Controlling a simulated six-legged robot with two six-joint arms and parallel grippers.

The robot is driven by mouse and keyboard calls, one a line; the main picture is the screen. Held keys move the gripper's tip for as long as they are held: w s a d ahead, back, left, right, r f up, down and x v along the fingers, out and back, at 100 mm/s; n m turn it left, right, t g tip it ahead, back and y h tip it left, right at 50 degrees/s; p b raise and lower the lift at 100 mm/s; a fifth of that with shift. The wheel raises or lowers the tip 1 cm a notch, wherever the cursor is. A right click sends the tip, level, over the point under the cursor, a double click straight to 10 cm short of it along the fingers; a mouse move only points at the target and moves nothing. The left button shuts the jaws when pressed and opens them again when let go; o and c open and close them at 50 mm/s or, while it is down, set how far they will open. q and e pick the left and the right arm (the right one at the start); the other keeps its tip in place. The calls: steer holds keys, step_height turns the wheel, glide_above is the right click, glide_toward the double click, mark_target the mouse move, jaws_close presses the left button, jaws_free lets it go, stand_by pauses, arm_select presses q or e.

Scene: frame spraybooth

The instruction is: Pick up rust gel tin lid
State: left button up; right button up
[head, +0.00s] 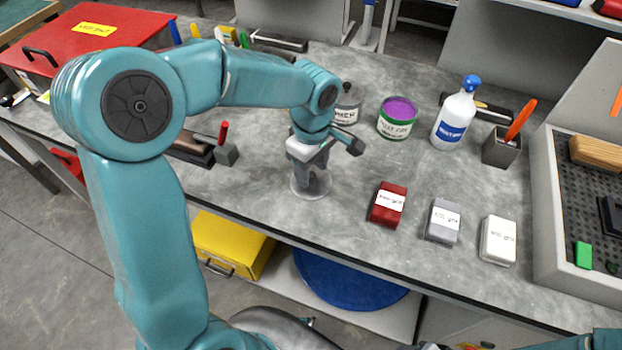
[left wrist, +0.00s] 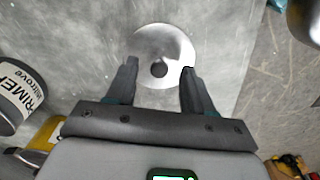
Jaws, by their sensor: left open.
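The tin lid is a round, shiny silver disc with a dark knob in the middle. In the left wrist view the lid (left wrist: 165,42) lies flat on the grey worktop, just beyond my fingertips. My left gripper (left wrist: 159,76) is open and empty, with its two fingers on either side of the knob. In the head view the left gripper (head: 312,178) points down over the lid (head: 300,191), hiding much of it. I cannot tell whether the fingers touch the lid. The open tin with purple gel (head: 397,118) stands farther back to the right.
A grey primer tin (head: 346,106) stands behind the gripper. A white bottle (head: 455,117) and a pen holder (head: 502,147) are at the back right. Red (head: 388,205), grey (head: 443,222) and white (head: 498,240) blocks lie to the right. The bench's front edge is close to the lid.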

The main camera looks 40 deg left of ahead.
arm_select(q)
steer(key=shift+f, duration=0.7)
jaws_close()
